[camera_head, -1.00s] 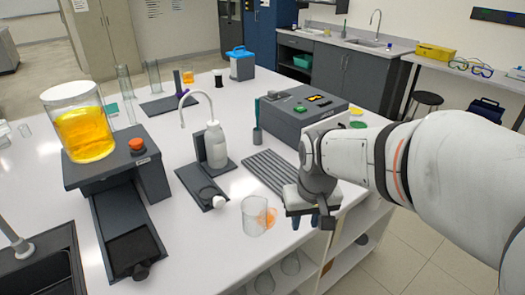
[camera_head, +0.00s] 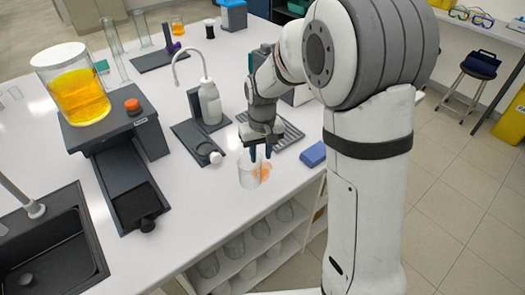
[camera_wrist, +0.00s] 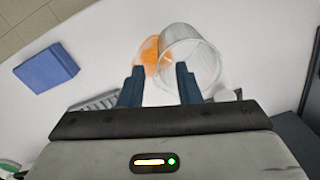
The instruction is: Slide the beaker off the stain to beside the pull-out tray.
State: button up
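The clear empty beaker (camera_head: 249,172) stands upright near the front edge of the white bench. The orange stain (camera_head: 265,171) shows at its right side and partly through its glass. My gripper (camera_head: 261,153) points down at the beaker's rim, fingers apart. In the wrist view my gripper (camera_wrist: 160,77) is open, and its right finger overlaps the mouth of the beaker (camera_wrist: 202,58). The left finger is outside, by the stain (camera_wrist: 148,58). Whether a finger is inside the glass or touches it, I cannot tell. The dark pull-out tray (camera_head: 114,171) extends forward from the unit at left.
A dispenser bottle (camera_head: 210,104) on a dark base stands behind the beaker. A blue block (camera_head: 313,154) lies to its right, also in the wrist view (camera_wrist: 47,68). A sink (camera_head: 45,245) is at front left. Bare bench lies between beaker and tray.

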aim_at(261, 170)
jog(key=shift+f+p, duration=0.55)
jog(key=shift+f, duration=3.35)
grip_shut()
